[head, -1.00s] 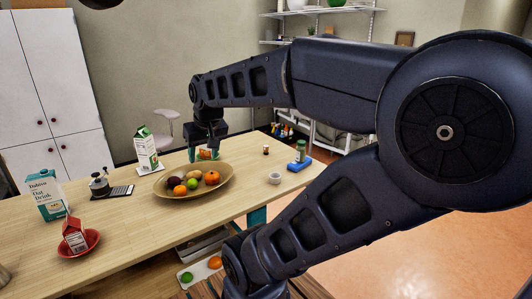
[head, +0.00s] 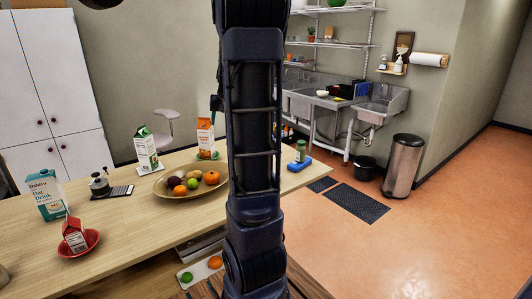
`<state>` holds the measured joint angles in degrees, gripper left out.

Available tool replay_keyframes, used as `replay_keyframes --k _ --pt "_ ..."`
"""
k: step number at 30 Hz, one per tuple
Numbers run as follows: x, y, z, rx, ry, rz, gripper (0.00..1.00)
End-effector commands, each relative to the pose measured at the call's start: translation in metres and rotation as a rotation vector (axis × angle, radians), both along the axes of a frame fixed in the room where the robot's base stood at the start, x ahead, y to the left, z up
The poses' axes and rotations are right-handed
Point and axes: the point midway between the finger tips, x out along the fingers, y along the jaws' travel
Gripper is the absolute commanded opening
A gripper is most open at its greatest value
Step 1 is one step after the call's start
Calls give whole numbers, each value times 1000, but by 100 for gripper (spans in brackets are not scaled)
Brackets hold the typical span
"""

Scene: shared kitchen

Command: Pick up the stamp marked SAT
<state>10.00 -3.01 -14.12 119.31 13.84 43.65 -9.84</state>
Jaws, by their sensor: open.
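I cannot make out a stamp marked SAT in the head view. My upright arm covers the part of the wooden table (head: 130,225) between the fruit bowl and the green-lidded jar, where small items stood in the earlier frame. Only a dark edge of my gripper (head: 216,104) seems to show, at the left side of my arm and near the orange carton. The rest of the gripper and its fingertips are hidden behind the arm. No held object shows.
A fruit bowl (head: 161,190), an orange carton (head: 205,136), a green-and-white carton (head: 146,152) and a red dish (head: 92,240) stand on the table. A green-lidded jar (head: 300,152) stands by a blue block (head: 302,165) at the right end. The floor beyond is mostly clear.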

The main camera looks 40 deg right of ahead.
Motion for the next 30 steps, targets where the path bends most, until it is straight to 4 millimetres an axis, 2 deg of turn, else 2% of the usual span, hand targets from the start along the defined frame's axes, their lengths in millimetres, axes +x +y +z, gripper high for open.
replay_keyframes --k 1,6,15,24,30 --pt "12 -16 -8 -2 6 -21 54" --pt "45 -67 -31 -12 10 -87 54" --pt "89 -164 -84 -53 26 -198 54" --pt "115 -261 -145 -116 51 -290 54" --pt "121 -302 -173 -151 62 -324 54"
